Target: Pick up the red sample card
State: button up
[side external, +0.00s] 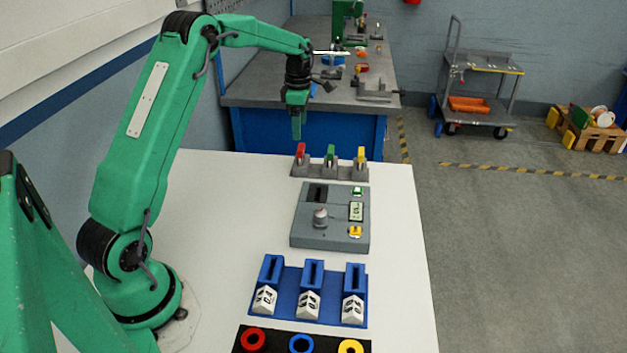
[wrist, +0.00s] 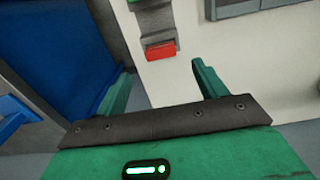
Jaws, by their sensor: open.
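The red sample card (side external: 300,151) stands upright in the left slot of a grey holder (side external: 330,173) at the far edge of the white table. In the wrist view the red card (wrist: 160,51) shows in its grey slot, ahead of and roughly between my fingers. My gripper (side external: 296,134) points down just above the red card in the side view, apart from it. In the wrist view my gripper (wrist: 162,72) is open and empty, with one green finger on either side.
A green card (side external: 330,153) and a yellow card (side external: 361,155) stand to the right in the same holder. A grey device (side external: 305,228), a blue three-slot rack (side external: 285,299) and a black strip with coloured rings (side external: 277,345) lie nearer. A blue workbench (side external: 262,130) stands behind.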

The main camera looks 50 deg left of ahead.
aim_at(300, 147)
jog(key=shift+f, duration=0.25)
jog(key=shift+f, duration=1.2)
jog(key=shift+f, duration=0.1)
jog(key=shift+d+f, duration=0.1)
jog(key=shift+f, duration=2.35)
jog(key=shift+c, duration=0.4)
jog(key=c, duration=1)
